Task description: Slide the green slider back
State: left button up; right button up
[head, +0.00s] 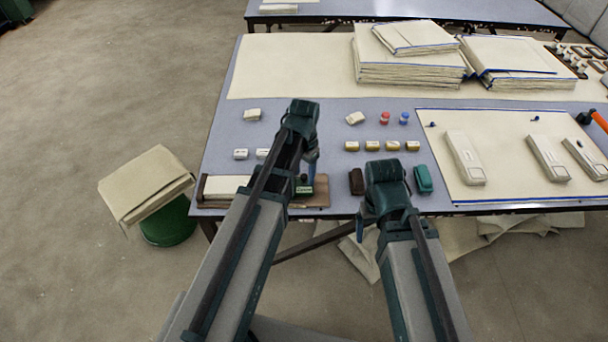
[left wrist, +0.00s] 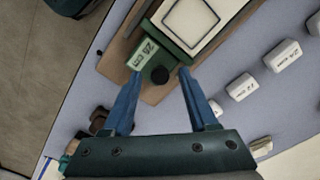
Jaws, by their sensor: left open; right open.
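The green slider (left wrist: 144,53) carries a "25 cm" label and a black knob (left wrist: 159,75). It sits on a brown wooden board (left wrist: 118,66), against a white block with a dark outline (left wrist: 188,22). In the head view the slider (head: 304,189) is at the right part of the board, partly hidden by my left arm. My left gripper (left wrist: 159,73) is open, its blue fingertips on either side of the knob; I cannot tell whether they touch it. It also shows in the head view (head: 311,176). My right gripper (head: 362,226) is open and empty at the table's front edge.
A dark brown block (head: 356,181) and a teal block (head: 423,179) stand near my right gripper. Several small labelled white blocks (left wrist: 283,56) lie beside the board. A cream mat (head: 500,190) with white devices is at right. Folded cloths (head: 405,72) are stacked behind.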

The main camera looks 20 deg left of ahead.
pick_arm(q)
grip_shut()
jog(key=shift+d, duration=0.1)
dwell(1.2)
